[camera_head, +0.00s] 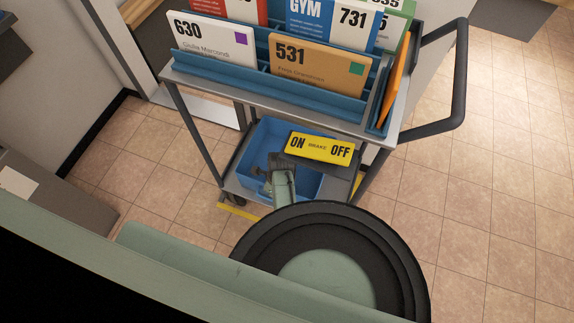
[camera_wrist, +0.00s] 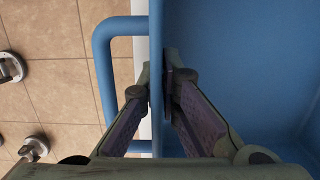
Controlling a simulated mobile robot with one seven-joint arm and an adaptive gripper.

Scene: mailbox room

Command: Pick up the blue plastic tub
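The blue plastic tub (camera_head: 262,142) stands on the lower shelf of the cart, partly hidden by the brake sign and by my arm. My gripper (camera_head: 270,178) is at the tub's near left part. In the wrist view, the tub (camera_wrist: 235,60) fills the right side, and its blue loop handle (camera_wrist: 103,62) sticks out to the left. My gripper (camera_wrist: 159,88) straddles the tub's side wall, with one finger outside and one inside. The fingers are closed in on the wall and appear to pinch it. The tub's far end is out of the wrist view.
The cart (camera_head: 215,87) has a top rack of numbered panels above the tub. A yellow ON/OFF brake sign (camera_head: 319,148) overhangs the tub's right part. The black cart handle (camera_head: 459,75) extends right. Tiled floor (camera_head: 480,200) is clear on the right.

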